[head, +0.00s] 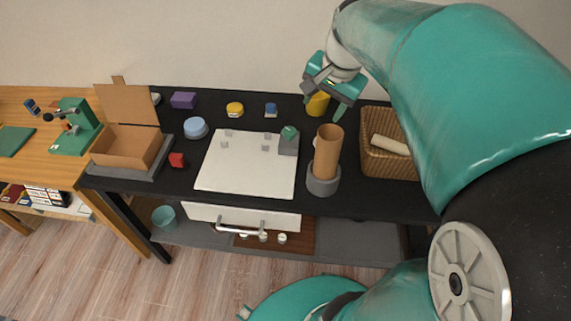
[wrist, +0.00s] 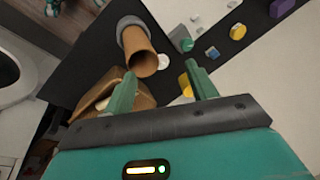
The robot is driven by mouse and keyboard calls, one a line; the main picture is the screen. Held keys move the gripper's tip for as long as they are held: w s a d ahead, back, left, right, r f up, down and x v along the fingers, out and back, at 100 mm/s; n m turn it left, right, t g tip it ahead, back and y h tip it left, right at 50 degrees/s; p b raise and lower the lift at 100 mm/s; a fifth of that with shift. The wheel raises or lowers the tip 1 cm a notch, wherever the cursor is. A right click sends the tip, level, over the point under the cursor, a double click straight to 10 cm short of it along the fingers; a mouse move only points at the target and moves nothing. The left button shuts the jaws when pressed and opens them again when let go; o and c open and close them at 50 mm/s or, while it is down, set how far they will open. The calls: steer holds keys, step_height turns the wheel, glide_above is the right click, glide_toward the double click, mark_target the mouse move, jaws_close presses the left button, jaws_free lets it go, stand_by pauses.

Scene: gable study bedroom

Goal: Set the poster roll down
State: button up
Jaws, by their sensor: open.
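A brown cardboard tube (head: 326,152), which looks like the poster roll, stands upright in a grey round holder (head: 323,182) on the black table. In the wrist view the tube (wrist: 139,52) shows its open end, with the grey holder (wrist: 130,23) at its base. A cream roll (head: 390,145) lies in a wicker basket (head: 375,167) to the right. My gripper (head: 325,105) is open above the back of the table, behind the tube. In the wrist view my gripper's fingers (wrist: 162,83) stand apart with nothing held between them. The tube is clear of both fingers.
A yellow object (head: 317,104) stands close by my gripper, partly hidden. A white board (head: 245,175) lies left of the tube. An open cardboard box (head: 125,145) stands farther left. The basket's right side is hidden behind my arm.

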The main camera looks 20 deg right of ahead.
steer(key=s+a+f+n+t, duration=0.1)
steer(key=s+a+n+t, duration=0.1)
steer(key=s+a+n, duration=0.9)
steer(key=s+a, duration=0.1)
steer(key=a, duration=0.2)
steer(key=shift+s+d+f, duration=0.1)
stand_by(0.7)
